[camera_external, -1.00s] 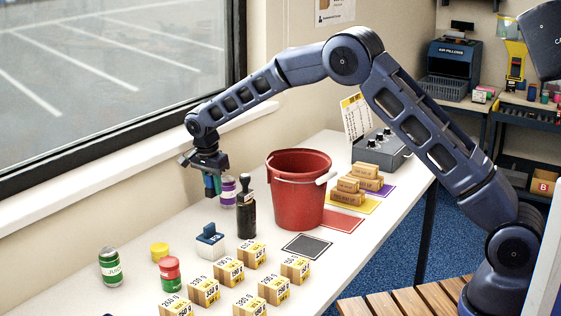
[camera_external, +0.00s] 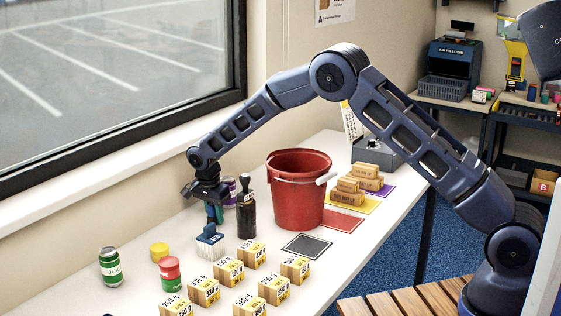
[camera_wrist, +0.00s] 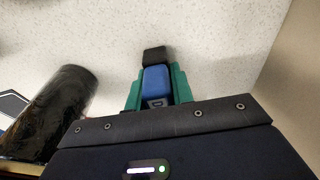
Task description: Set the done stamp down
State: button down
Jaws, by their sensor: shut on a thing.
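My gripper (camera_external: 214,219) is shut on a small blue piece, which I take to be the done stamp. In the wrist view the blue stamp (camera_wrist: 156,79) sits between the green fingers, with a dark block at its far end and a pale mark near the palm. The gripper points down, low over the left part of the white table (camera_external: 255,295). In the external view the stamp is largely hidden by the fingers. A white block with a blue top (camera_external: 210,247) is directly below them; I cannot tell whether they touch.
A black, knob-topped cylinder (camera_external: 246,218) stands close right of the gripper, with a purple can (camera_external: 230,187) partly hidden behind. A red bucket (camera_external: 296,195) is further right. A green can (camera_external: 109,267), a red-lidded jar (camera_external: 170,273) and several small cartons (camera_external: 230,271) stand in front.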

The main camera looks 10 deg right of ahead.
aim_at(211, 204)
jog(key=shift+f, duration=0.15)
jog(key=c, duration=1.2)
grip_release()
jog(key=r, duration=0.4)
jog(key=s+a+r, duration=0.1)
jog(key=r, duration=0.7)
jog(key=shift+s+a+r, duration=0.1)
jog(key=shift+s+a, duration=0.05)
